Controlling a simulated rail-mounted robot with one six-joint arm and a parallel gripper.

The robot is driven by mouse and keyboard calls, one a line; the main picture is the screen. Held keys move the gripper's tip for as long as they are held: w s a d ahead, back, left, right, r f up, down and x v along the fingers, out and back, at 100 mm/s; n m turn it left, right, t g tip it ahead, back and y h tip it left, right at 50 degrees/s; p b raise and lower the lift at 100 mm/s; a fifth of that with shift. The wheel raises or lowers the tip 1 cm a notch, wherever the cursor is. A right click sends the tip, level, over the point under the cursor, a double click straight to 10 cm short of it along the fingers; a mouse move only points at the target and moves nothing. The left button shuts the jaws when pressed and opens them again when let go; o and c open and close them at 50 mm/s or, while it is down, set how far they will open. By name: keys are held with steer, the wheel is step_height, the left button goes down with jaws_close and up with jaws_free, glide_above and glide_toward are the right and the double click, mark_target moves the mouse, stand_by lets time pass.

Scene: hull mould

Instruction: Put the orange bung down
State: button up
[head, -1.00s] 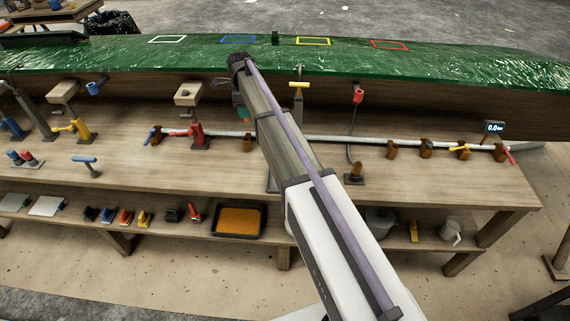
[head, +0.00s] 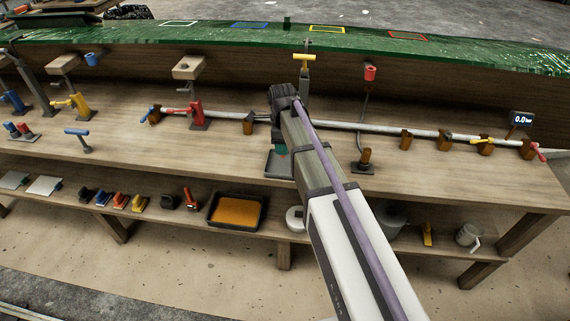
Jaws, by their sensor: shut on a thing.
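My gripper (head: 281,148) is mostly hidden behind my own forearm; only a small teal part of it shows, over the bench's front half. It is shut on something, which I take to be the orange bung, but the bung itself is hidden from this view. A dark square tray or plate (head: 272,164) on the bench top shows just below and beside the gripper, partly covered by my arm. I cannot tell whether the held thing touches it.
A grey pipe (head: 342,126) runs along the wooden bench (head: 215,153) on brown supports. A red valve post (head: 197,113) stands left of my arm, a yellow-topped one (head: 304,64) behind. An orange-filled black tray (head: 238,210) lies on the lower shelf. The green hull mould (head: 180,35) lies behind.

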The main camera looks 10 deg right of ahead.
step_height(320, 180, down, 4)
steer(key=b, duration=0.3)
steer(key=shift+b, duration=0.4)
steer(key=shift+r, duration=0.3)
steer(key=shift+f, duration=0.15)
steer(key=o, duration=0.4)
steer(key=shift+f, duration=0.1)
steer(key=o, duration=0.5)
